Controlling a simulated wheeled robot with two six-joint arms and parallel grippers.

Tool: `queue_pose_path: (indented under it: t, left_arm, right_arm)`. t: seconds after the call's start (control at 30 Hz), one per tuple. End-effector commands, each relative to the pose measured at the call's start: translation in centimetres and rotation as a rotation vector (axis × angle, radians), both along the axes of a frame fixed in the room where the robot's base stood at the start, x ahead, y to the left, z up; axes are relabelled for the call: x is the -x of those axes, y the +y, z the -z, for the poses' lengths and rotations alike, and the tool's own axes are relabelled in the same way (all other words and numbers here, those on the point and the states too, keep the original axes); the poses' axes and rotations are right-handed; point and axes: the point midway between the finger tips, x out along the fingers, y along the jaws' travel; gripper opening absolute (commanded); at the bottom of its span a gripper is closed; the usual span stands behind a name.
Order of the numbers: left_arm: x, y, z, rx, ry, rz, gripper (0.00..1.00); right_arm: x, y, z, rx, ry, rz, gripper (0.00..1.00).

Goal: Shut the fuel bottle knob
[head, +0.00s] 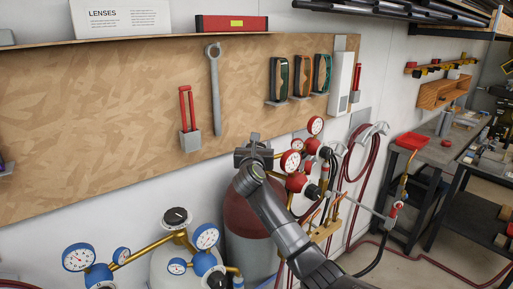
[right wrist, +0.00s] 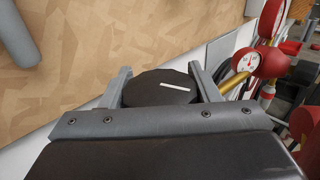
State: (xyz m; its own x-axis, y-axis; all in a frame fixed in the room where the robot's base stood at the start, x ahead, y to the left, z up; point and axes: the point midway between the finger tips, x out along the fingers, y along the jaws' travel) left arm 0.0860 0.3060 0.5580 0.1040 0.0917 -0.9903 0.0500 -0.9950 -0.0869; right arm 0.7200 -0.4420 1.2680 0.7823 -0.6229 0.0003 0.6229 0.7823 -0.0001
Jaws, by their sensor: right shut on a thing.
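The fuel bottle (head: 243,212) is a dark red cylinder standing below the board in the head view, with red regulators and gauges (head: 290,161) beside its top. My right gripper (head: 254,151) is over the top of this bottle. In the right wrist view its two grey fingers are shut on the black round knob (right wrist: 160,90), one on each side. A white line on the knob's top lies nearly level, slightly tilted. In the head view my gripper and arm mostly hide the knob. My left gripper is not in view.
A second, pale bottle with a black knob (head: 177,217) and blue gauges (head: 79,257) stands to the left. Hoses (head: 366,160) hang on the wall to the right. A wooden tool board (head: 110,125) is behind. Grey benches (head: 436,152) stand at the right.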

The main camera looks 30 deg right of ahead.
Motion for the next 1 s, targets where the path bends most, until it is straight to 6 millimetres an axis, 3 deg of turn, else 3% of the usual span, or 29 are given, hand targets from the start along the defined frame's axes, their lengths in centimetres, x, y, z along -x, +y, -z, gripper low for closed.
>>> queue_pose_path:
  t: [0.47, 1.0]
  left_arm:
    - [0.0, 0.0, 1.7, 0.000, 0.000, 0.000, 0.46]
    - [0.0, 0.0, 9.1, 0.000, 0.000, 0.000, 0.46]
  right_arm:
    - [0.1, 0.0, 0.4, -0.003, 0.000, 0.125, 0.33]
    - [0.7, -0.4, 0.7, -0.001, 0.000, 0.602, 0.33]
